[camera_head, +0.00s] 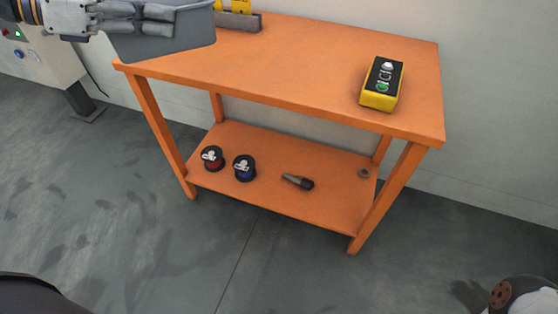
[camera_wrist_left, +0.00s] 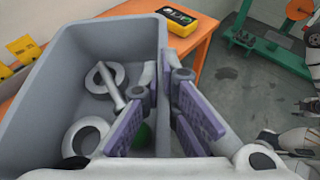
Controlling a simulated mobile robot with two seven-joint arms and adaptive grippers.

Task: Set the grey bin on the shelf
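The grey bin (camera_head: 160,42) is at the upper left of the head view, in front of the table's far left part. My left gripper (camera_head: 150,20) is at its upper edge. In the left wrist view the fingers (camera_wrist_left: 172,85) straddle the wall of the grey bin (camera_wrist_left: 60,65), one inside and one outside, closed on it. Inside the bin lie grey rings, a bolt-like piece and something green, partly hidden. The orange lower shelf (camera_head: 270,185) is under the table top.
On the shelf are two dark spools (camera_head: 213,158), (camera_head: 244,168), a dark-tipped tool (camera_head: 298,182) and a small ring (camera_head: 364,173). A yellow button box (camera_head: 382,84) stands on the orange table top (camera_head: 290,65). A grey-and-yellow object (camera_head: 238,20) is at the back.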

